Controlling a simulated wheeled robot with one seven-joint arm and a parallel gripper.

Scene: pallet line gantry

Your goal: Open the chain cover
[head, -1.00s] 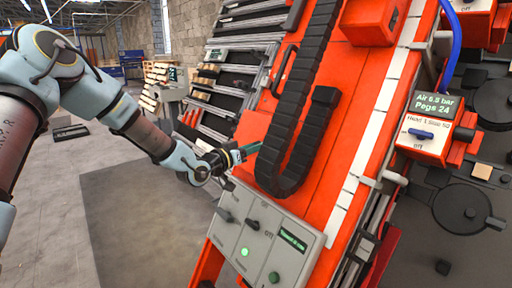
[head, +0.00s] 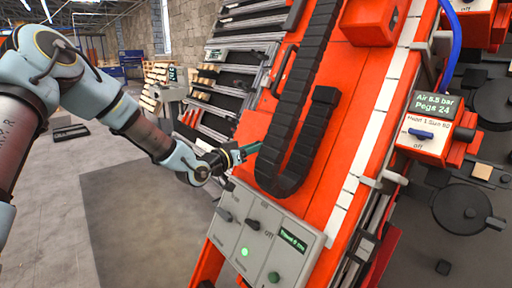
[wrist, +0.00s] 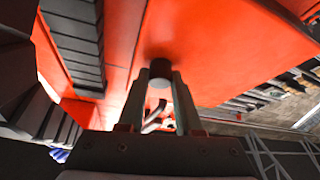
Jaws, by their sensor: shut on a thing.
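The chain cover appears to be the orange panel (head: 345,95) on the tilted machine, but I cannot make out its edges for certain. In the wrist view, orange surface (wrist: 205,50) fills the area ahead of the fingers. My gripper (head: 252,149) reaches in from the left to the lower left side of the orange machine. In the wrist view, my gripper (wrist: 160,82) is shut on a dark round handle (wrist: 159,68) that stands against the orange surface. The handle is hidden in the head view. The orange panel shows no clear gap.
A black cable chain (head: 298,120) loops down the orange face, close to my gripper. A black bar handle (head: 284,72) sits higher up. A grey control box (head: 265,235) is just below. Open floor (head: 150,235) lies to the left.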

